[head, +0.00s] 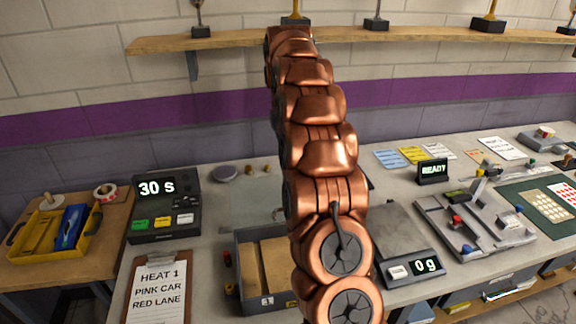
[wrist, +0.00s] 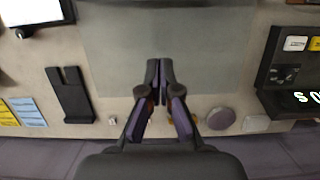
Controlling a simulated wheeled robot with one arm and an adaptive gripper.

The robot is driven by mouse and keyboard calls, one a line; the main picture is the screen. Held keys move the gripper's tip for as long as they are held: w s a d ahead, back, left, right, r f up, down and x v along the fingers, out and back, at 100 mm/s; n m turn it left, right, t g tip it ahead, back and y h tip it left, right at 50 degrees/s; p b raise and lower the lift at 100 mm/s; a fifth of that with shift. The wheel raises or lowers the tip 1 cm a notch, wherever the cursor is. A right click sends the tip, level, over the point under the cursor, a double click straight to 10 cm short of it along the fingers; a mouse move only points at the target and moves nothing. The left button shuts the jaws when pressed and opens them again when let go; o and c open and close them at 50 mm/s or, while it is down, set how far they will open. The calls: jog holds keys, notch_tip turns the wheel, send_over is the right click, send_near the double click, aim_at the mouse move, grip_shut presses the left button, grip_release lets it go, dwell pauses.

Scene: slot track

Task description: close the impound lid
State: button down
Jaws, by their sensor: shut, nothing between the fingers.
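The impound box (head: 243,239) appears to be the dark grey bin at the table's front, partly hidden by my arm. Its tan-floored compartments are uncovered from above. A pale see-through panel (head: 250,208), apparently its lid, stands raised at the bin's back edge. In the wrist view this panel (wrist: 115,50) fills the upper middle. My gripper (wrist: 166,66) is shut and empty, with its fingertips in front of the panel's lower middle in that view. I cannot tell whether they touch it. The head view hides the gripper behind my arm.
A timer (head: 164,208) reading 30 s stands left of the bin, above a clipboard (head: 158,288). A scale (head: 411,269) and a grey track fixture (head: 480,225) are to the right. A round grey disc (wrist: 221,118) and small pieces lie behind the panel. A READY display (head: 432,171) stands farther back.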

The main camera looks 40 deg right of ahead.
jog(key=shift+p+x, duration=0.7)
jog(key=shift+x, duration=3.75)
jog(key=shift+s+a+f+p, duration=0.1)
jog(key=shift+s+a+p, duration=0.25)
jog(key=shift+s, duration=0.45)
jog(key=shift+s+a+f+p, duration=0.1)
jog(key=shift+s+a+p, duration=0.25)
jog(key=shift+s, duration=0.45)
jog(key=shift+s+a+f, duration=0.1)
jog(key=shift+s+f, duration=0.05)
jog(key=shift+s, duration=0.05)
jog(key=shift+s, duration=0.1)
jog(key=shift+s+a+f+b, duration=0.15)
jog(key=shift+s+a+b, duration=0.1)
jog(key=shift+s+b, duration=0.15)
jog(key=s+a+b, duration=0.3)
jog(key=s+b, duration=0.1)
jog(key=s, duration=0.5)
jog(key=s+a+b, duration=0.4)
jog(key=s, duration=0.5)
jog(key=shift+a+b, duration=0.3)
jog(key=shift+b, duration=0.05)
jog(key=shift+s, duration=0.2)
